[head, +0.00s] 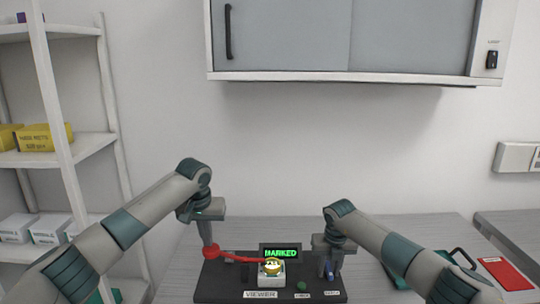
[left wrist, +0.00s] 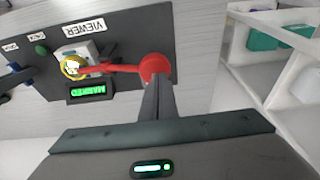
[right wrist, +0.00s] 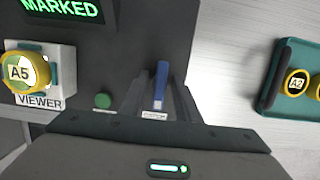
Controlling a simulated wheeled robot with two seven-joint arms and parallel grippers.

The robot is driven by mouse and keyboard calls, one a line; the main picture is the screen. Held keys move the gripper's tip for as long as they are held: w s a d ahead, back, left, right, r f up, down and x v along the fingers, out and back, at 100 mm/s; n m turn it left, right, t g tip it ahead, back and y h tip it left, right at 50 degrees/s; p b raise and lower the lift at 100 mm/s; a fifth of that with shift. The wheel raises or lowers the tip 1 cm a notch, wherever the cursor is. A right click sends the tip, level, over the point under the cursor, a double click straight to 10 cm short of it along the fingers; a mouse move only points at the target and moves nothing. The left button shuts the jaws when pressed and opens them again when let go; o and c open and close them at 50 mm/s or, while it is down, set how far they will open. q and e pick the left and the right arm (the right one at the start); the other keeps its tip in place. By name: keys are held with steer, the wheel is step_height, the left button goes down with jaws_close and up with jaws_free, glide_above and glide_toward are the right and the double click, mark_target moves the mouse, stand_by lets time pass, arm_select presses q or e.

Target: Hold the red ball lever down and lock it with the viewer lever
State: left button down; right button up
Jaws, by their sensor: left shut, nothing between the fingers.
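The red ball (head: 210,253) is on the end of a red lever arm (head: 238,258) that runs to the viewer (head: 270,280) on a black panel. My left gripper (head: 207,240) is shut and empty, pointing down with its tips at the top of the ball; the left wrist view shows the ball (left wrist: 155,67) at the fingertips. A blue lever (right wrist: 160,85) stands on the panel's right part; its small label is hard to read. My right gripper (right wrist: 160,92) is open, with one finger on each side of it and visible gaps.
A yellow-rimmed disc marked A5 (right wrist: 22,72) sits in the viewer. A screen (head: 281,253) reads MARKED in green. A green button (right wrist: 102,100) lies left of the blue lever. A teal tray (right wrist: 276,85) with discs and a red card (head: 505,273) lie to the right.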

mark_target(207, 249)
arm_select(q)
steer(key=shift+f, duration=0.4)
stand_by(0.5)
steer(key=shift+a+f, duration=0.2)
steer(key=shift+f, duration=0.7)
arm_select(e)
steer(key=shift+a, duration=0.1)
arm_select(q)
steer(key=shift+s+f, duration=0.1)
steer(key=shift+f, duration=1.85)
steer(key=shift+d, duration=0.1)
arm_select(e)
steer(key=c, duration=0.6)
arm_select(q)
steer(key=shift+r, duration=0.1)
arm_select(e)
steer(key=shift+o, duration=0.2)
